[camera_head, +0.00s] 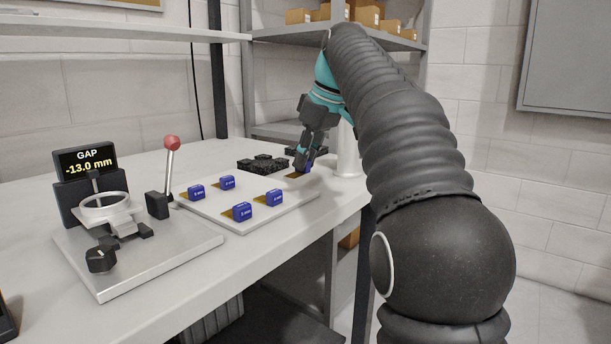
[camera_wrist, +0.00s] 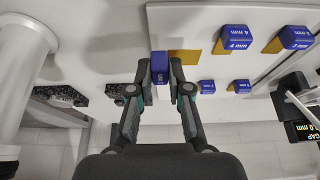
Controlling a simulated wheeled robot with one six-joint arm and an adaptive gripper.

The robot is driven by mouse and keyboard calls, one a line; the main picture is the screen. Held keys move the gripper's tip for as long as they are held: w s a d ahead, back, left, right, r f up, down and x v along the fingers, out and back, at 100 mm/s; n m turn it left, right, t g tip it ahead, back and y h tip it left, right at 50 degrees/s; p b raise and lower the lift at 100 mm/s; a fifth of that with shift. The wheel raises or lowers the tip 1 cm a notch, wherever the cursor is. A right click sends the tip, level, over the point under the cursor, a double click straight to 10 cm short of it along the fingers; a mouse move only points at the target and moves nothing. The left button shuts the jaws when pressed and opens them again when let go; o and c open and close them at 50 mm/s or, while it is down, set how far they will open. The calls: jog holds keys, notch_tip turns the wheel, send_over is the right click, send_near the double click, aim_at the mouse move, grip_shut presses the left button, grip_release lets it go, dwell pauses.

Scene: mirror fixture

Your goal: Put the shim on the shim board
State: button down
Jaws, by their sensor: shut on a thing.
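My gripper (camera_head: 305,166) is over the far right end of the pale shim board (camera_head: 205,210). It is shut on a blue shim (camera_wrist: 160,68), which sits upright between the two fingertips in the wrist view; the gripper also shows there (camera_wrist: 160,76). A flat gold piece (camera_wrist: 184,57) lies right beside this shim. In the head view, the shim (camera_head: 308,168) is partly covered by the fingers. I cannot tell whether it touches the board. Several other blue shims, such as this one (camera_head: 243,211) and one marked 4 mm (camera_wrist: 236,38), stand on the board with gold pieces beside them.
The mirror fixture (camera_head: 135,255) stands at left, with a display (camera_head: 86,161) reading GAP -13.0 mm and a red-knobbed lever (camera_head: 172,143). A dark speckled block (camera_head: 262,163) lies behind the board. A white post (camera_head: 347,150) stands close right of my gripper.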

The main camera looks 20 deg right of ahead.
aim_at(309, 169)
jog(key=shift+f+b, duration=0.5)
jog(key=shift+f, duration=1.35)
jog(key=shift+f, duration=0.15)
jog(key=c, duration=1.1)
grip_release()
jog(key=p+v, duration=0.2)
jog(key=v, duration=1)
jog(key=shift+r, duration=0.2)
